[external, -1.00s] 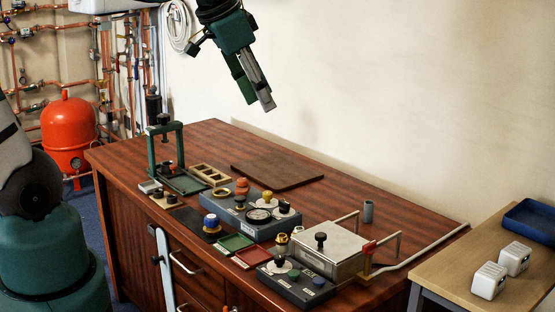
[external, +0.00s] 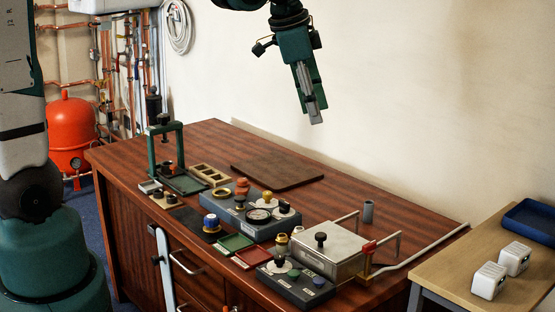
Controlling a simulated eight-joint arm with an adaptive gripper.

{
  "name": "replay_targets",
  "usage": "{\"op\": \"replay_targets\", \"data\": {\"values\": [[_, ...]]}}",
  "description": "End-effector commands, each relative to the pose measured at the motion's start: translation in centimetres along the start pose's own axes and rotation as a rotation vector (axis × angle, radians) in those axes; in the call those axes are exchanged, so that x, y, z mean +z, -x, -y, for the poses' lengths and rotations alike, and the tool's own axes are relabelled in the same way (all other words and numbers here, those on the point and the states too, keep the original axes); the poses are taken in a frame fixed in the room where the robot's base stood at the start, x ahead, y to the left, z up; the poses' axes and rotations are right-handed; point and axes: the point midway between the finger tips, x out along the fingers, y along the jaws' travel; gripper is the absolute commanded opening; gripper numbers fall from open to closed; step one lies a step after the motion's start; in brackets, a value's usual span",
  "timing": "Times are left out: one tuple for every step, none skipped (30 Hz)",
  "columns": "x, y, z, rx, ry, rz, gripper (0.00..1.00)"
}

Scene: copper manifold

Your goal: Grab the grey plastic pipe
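A white tube (external: 425,250) runs along the bench's right edge. Stamps, trays and a green press (external: 166,160) fill the left. A brown board (external: 278,169) lies at the back.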

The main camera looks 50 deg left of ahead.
Motion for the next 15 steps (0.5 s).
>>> {"op": "replay_targets", "data": {"values": [[-0.5,-0.8,0.5,0.006,-0.016,0.004,0.33],[-0.8,-1.2,0.7,0.01,-0.029,0.007,0.33],[-1.1,-1.7,0.9,0.016,-0.043,0.012,0.33],[-1.4,-2.1,1.1,0.021,-0.056,0.015,0.33],[-1.6,-2.5,1.3,0.025,-0.067,0.018,0.33],[-1.9,-3.1,1.6,0.031,-0.083,0.022,0.33],[-2.1,-3.6,1.8,0.035,-0.095,0.024,0.33],[-2.3,-4.0,2.0,0.039,-0.106,0.027,0.33],[-2.6,-4.6,2.2,0.046,-0.122,0.031,0.33],[-2.9,-5.1,2.4,0.051,-0.133,0.034,0.33],[-3.1,-5.6,2.6,0.055,-0.145,0.036,0.33],[-3.4,-6.2,2.8,0.061,-0.161,0.039,0.33],[-3.6,-6.7,3.0,0.066,-0.172,0.041,0.33],[-3.8,-7.2,3.2,0.071,-0.185,0.044,0.33],[-4.0,-7.8,3.4,0.077,-0.199,0.047,0.33]]}}
